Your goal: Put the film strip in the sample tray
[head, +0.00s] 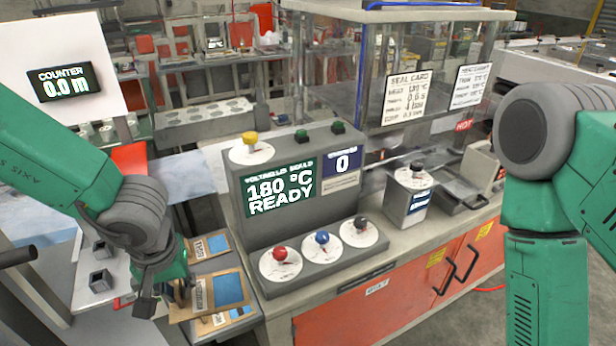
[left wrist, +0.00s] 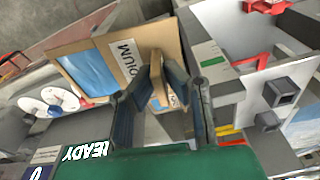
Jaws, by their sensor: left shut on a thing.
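My left gripper (head: 166,296) is at the lower left of the head view, shut on a tan card with a blue window (head: 228,289). The left wrist view shows the card (left wrist: 88,68), printed with letters ending in "DIUM", its edge between the fingers (left wrist: 160,90). The card sits tilted over the grey sample holder, among similar cards; I cannot tell whether it touches them. One similar card (head: 218,243) lies above it, another (head: 240,312) below. I cannot make out a separate film strip or a surely marked sample tray. My right gripper is out of view.
A grey control console (head: 290,215) reading "180 °C READY" stands right of the cards, with coloured knobs along its front. A sealing machine (head: 425,100) is behind it. Small dark blocks (head: 101,281) stand on a pale surface to the left.

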